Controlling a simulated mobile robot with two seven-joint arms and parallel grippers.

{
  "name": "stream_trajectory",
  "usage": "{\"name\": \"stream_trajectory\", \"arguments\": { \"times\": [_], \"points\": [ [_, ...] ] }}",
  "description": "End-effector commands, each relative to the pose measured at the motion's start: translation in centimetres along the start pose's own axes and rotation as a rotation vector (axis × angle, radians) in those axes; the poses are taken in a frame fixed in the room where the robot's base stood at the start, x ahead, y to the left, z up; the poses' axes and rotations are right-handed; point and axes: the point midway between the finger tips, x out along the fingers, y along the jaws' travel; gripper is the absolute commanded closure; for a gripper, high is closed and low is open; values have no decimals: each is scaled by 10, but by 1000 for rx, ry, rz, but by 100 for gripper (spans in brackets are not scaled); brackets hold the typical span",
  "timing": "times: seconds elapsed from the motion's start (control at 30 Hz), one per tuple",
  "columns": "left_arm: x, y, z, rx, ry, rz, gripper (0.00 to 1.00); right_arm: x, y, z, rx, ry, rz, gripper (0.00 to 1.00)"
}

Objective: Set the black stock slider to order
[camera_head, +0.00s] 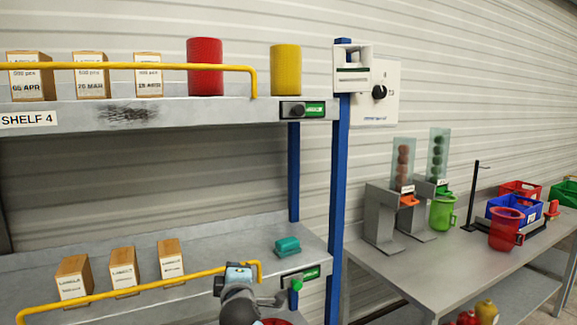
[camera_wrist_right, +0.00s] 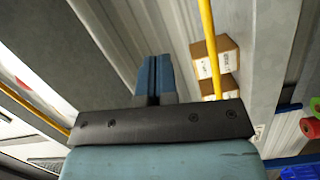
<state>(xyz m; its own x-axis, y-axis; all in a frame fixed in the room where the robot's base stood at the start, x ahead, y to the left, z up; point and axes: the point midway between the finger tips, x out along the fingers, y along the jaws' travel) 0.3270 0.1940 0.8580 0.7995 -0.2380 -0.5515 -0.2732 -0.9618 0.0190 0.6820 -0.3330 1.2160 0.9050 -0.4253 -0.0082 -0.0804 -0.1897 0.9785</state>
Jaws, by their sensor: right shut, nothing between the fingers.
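The black stock slider (camera_head: 292,109) sits on the front edge of the upper shelf, at its right end. Its black part is at the left, and a green field (camera_head: 315,109) with small unreadable lettering shows to its right. A second label strip with a green field (camera_head: 306,273) is on the lower shelf's front edge. My right gripper (camera_head: 239,272) is at the bottom middle of the head view, by the lower yellow rail, well below the upper slider. In the wrist view its blue fingers (camera_wrist_right: 154,78) are shut and empty. My left gripper is out of view.
Yellow rails (camera_head: 150,67) run along both shelf fronts. Boxes, a red cylinder (camera_head: 205,66) and a yellow cylinder (camera_head: 286,70) stand on the upper shelf. A teal object (camera_head: 287,245) lies on the lower shelf. A blue post (camera_head: 340,190) bounds the rack's right side.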

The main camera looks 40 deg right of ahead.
Motion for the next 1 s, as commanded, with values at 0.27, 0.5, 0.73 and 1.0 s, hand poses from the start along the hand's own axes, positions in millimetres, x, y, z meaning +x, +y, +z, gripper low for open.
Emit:
{"name": "stream_trajectory", "arguments": {
  "times": [0.27,0.5,0.73,1.0],
  "points": [
    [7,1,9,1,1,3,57,37,204,-7,-275,-304,190,100],
    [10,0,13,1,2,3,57,23,311,1,-400,-499,202,100],
    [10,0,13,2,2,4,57,16,337,4,-432,-551,193,100],
    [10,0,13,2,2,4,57,16,337,4,-432,-550,193,100]
  ]
}}
